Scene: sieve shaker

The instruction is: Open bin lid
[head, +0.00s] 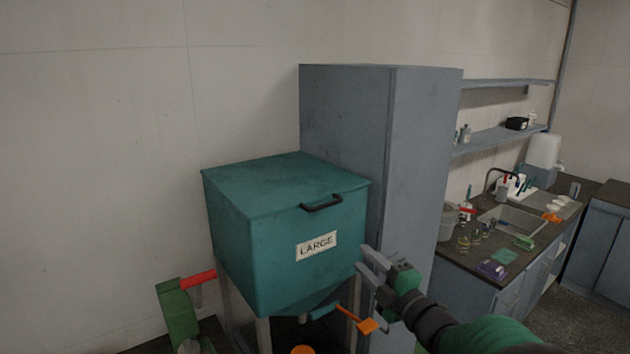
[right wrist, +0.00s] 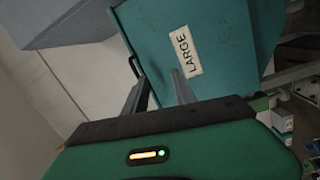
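The teal bin (head: 270,245) labelled LARGE stands on legs against a grey cabinet. Its flat lid (head: 275,180) is shut, with a black bar handle (head: 321,202) at its front edge. In the right wrist view the bin (right wrist: 225,30) is tilted, and the handle (right wrist: 133,67) shows just beyond one finger. My right gripper (head: 368,267) is open and empty, in front of the bin's lower right side and below the handle. Its two spread fingers also show in the right wrist view (right wrist: 160,92), with nothing between them. My left gripper is not in view.
The tall grey cabinet (head: 345,115) stands right behind the bin. A green part with a red handle (head: 199,278) is at the lower left. An orange lever (head: 367,326) sits below the bin. A counter with a sink (head: 510,222) and labware is at right.

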